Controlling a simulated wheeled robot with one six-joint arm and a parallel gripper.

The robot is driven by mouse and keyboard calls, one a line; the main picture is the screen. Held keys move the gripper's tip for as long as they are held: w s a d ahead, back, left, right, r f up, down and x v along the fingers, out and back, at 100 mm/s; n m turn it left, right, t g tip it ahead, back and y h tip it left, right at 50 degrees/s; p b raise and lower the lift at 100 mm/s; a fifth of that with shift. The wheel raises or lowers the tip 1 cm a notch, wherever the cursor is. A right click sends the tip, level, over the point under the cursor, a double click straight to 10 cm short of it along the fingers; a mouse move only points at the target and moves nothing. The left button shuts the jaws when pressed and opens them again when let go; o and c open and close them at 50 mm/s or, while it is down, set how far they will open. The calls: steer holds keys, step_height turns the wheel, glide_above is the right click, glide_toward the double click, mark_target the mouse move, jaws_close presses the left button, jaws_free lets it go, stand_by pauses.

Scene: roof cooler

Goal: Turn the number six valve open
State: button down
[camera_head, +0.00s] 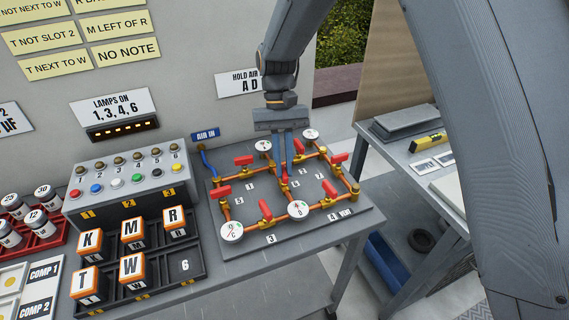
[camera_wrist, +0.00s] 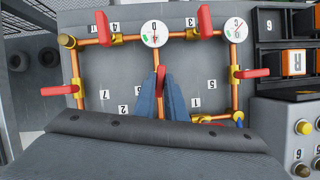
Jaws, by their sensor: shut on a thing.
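The valve board (camera_head: 220,247) lies on the bench, with copper pipes, yellow fittings, red handles and round gauges. My gripper (camera_head: 286,168) reaches down to the middle pipe, its blue fingers shut on a red valve handle (camera_wrist: 161,73). The printed 6 label (camera_wrist: 138,90) lies beside that pipe. In the wrist view the gripped handle looks roughly in line with the pipe; the fingers hide part of it and the valve body. Gauge D (camera_head: 298,209) sits at the near end of this pipe, and gauge C (camera_head: 232,231) at the near left corner.
Other red handles, such as one near label 3 (camera_head: 265,210) and one at the right (camera_head: 336,202), stand close around my gripper. A button box (camera_head: 130,178) and a black tray of lettered blocks (camera_head: 196,248) are left. A side table (camera_head: 445,150) stands right, beyond a gap.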

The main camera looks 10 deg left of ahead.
steer(key=shift+n+h, duration=0.3)
steer(key=shift+n, duration=0.4)
steer(key=shift+a, duration=0.1)
steer(key=c, duration=1.8)
jaws_free()
steer(key=shift+r, duration=0.15)
steer(key=b+v, duration=0.2)
steer(key=v, duration=0.5)
steer(key=shift+r, duration=0.3)
steer(key=shift+w, duration=0.1)
